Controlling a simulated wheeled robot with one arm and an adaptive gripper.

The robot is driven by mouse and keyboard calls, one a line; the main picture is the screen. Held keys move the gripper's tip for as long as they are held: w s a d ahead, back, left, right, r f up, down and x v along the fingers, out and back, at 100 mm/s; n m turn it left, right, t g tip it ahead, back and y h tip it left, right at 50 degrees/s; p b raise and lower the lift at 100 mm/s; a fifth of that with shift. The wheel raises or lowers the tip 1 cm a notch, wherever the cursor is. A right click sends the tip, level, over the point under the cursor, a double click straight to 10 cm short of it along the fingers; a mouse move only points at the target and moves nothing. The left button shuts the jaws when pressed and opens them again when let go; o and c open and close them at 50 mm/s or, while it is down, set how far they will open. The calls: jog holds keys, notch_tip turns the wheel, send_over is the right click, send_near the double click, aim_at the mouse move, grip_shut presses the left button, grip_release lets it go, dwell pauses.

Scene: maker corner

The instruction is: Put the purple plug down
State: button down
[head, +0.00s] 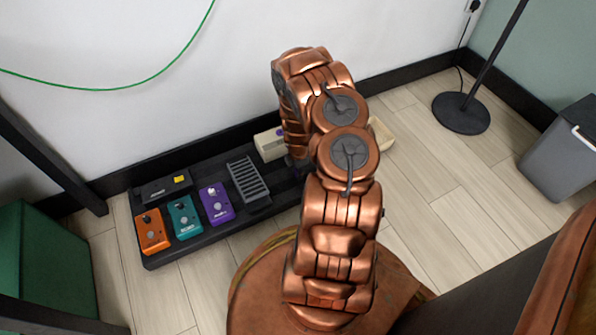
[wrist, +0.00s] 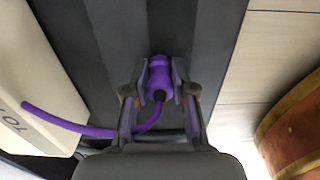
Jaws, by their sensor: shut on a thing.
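The purple plug (wrist: 160,76) shows in the wrist view, between the two fingertips of my gripper (wrist: 159,92). My gripper is shut on it. A purple cable (wrist: 70,125) runs from the plug, bends near the fingers and goes left across a cream box (wrist: 38,85). Below the plug is the dark surface of the pedalboard (wrist: 205,35); I cannot tell whether the plug touches it. In the head view my arm hides the gripper and the plug.
The black pedalboard (head: 215,232) lies along the wall with an orange pedal (head: 152,232), a teal pedal (head: 184,217) and a purple pedal (head: 216,203). A cream box (head: 269,144) stands behind my arm. A lamp base (head: 461,112) and grey bin (head: 566,150) stand right.

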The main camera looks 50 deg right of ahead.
jog(key=shift+f, duration=0.3)
jog(key=c, duration=1)
grip_release()
jog(key=shift+o, duration=0.2)
